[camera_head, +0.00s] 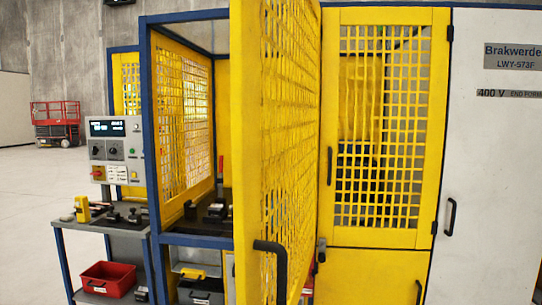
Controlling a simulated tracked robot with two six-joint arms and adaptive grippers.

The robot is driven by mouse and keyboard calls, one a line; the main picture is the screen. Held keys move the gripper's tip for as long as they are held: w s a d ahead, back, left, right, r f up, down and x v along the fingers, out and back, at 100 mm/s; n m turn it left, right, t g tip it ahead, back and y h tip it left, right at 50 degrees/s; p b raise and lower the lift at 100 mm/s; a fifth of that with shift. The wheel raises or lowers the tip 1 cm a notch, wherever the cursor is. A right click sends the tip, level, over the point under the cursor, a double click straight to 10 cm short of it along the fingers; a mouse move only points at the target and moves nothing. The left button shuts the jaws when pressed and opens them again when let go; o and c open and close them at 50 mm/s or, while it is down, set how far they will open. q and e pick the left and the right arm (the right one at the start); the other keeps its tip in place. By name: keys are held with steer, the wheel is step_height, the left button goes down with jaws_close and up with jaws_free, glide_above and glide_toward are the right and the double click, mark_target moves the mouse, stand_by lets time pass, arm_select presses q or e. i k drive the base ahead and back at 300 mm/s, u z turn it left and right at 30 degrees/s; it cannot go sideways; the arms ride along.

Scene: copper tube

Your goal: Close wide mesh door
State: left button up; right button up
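The wide mesh door (290,130) is a yellow framed panel with a square grid. It stands open, swung out toward me, and I see it at a steep angle. Its near edge is left of the picture's middle, and its far edge is by the cell's right post. A black bar handle (272,255) sits low near its near edge. The cell opening (190,110), framed in blue, is uncovered to the left of the door. The door hides part of the opening. Neither of my grippers is in view, and nothing is seen touching the door.
A second yellow mesh panel (382,130) right of the open door is closed. A white cabinet (490,150) stands further right. A control box (115,150) and side table (110,220) with a red bin (108,278) are left. Open floor (30,220) lies at far left.

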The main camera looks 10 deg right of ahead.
mark_target(246, 33)
steer(key=z, duration=0.1)
steer(key=i, duration=0.85)
steer(key=z, duration=1.2)
steer(key=k, duration=1.2)
steer(key=u, duration=0.6)
steer(key=i, duration=1)
steer(key=z, duration=0.05)
